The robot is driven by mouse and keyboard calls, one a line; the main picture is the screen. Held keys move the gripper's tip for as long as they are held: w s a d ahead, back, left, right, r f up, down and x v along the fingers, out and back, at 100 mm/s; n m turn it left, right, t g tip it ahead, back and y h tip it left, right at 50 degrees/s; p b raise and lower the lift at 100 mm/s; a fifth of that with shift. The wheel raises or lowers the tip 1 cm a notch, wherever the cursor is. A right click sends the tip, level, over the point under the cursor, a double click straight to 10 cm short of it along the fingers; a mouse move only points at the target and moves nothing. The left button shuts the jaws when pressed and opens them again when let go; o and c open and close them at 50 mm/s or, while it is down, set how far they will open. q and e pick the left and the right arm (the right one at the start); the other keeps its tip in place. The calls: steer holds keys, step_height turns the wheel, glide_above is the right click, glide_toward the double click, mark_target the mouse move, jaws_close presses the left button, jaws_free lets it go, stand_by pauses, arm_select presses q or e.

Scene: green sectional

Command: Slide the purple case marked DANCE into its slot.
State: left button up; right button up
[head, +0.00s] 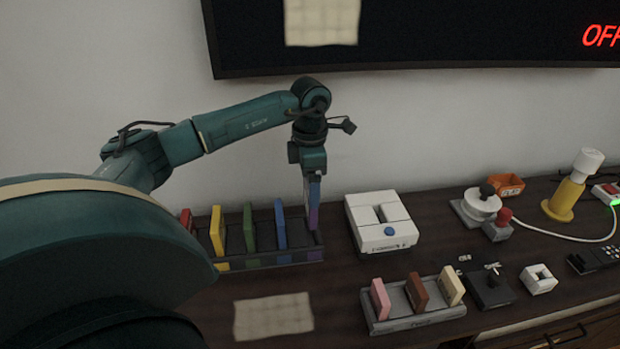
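The purple case (313,218) stands upright at the right end of the long dark rack (262,261), over or in the end place with the purple mark. I cannot tell how deep it sits, and no DANCE lettering is readable. My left gripper (313,190) points straight down from above, with its fingers shut on the upper part of the case. Red (186,219), yellow (217,231), green (249,228) and blue (280,224) cases stand in the rack to the left. My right gripper is not in view.
A white console (382,222) stands just right of the rack. A grey rack (417,317) with pink, brown and cream cases is in front. Joysticks (481,203) and small devices fill the right side. A dark screen (430,35) hangs above.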

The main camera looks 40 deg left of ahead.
mark_target(310, 212)
arm_select(q)
step_height(310, 212, down, 2)
steer(key=shift+f+b, duration=0.1)
steer(key=shift+b, duration=0.45)
steer(key=shift+f+b, duration=0.45)
steer(key=shift+f, duration=0.3)
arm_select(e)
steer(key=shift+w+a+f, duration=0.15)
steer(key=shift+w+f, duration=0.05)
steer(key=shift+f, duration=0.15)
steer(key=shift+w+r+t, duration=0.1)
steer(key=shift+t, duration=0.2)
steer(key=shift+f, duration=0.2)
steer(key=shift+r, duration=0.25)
arm_select(q)
steer(key=shift+f+b, duration=0.4)
steer(key=shift+f, duration=0.45)
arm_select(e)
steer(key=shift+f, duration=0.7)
arm_select(q)
steer(key=shift+f+b, duration=1.3)
steer(key=shift+f, duration=0.65)
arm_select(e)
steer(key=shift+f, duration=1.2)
arm_select(q)
steer(key=o, duration=0.9)
